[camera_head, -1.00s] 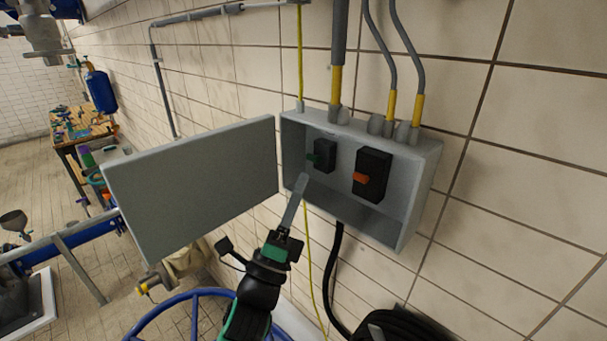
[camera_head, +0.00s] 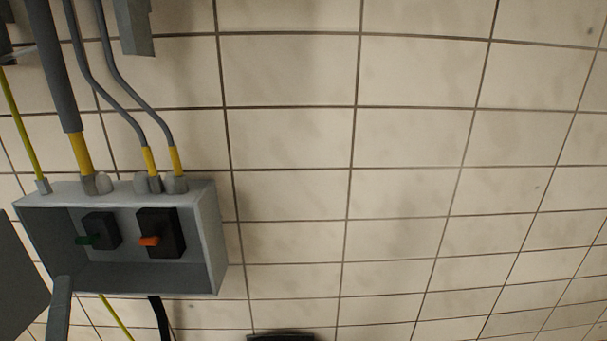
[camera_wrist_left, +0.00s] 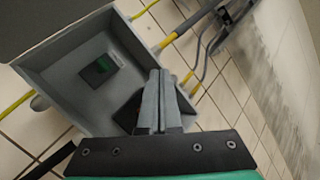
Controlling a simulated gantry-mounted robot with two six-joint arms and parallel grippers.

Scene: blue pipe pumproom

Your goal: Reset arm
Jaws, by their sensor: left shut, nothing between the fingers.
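A grey switch box (camera_head: 212,240) is on the tiled wall at the lower left of the head view, with its door (camera_head: 14,280) swung open to the left. Inside are a black switch with a green lever (camera_head: 101,231) and a larger black switch with an orange lever (camera_head: 164,233). My left gripper (camera_head: 61,286) shows only as a grey finger end at the box's lower left. In the left wrist view its fingers (camera_wrist_left: 160,78) are together and empty, in front of the box (camera_wrist_left: 62,90). They partly hide the larger switch; the green switch (camera_wrist_left: 99,69) is clear. My right gripper is out of view.
Grey conduits with yellow sleeves (camera_head: 80,152) enter the box top. A yellow cable and a black cable (camera_head: 159,318) hang below it. A grey piece (camera_head: 134,28) is at the top. A dark object (camera_head: 280,337) is cut off at the bottom edge. The wall to the right is bare.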

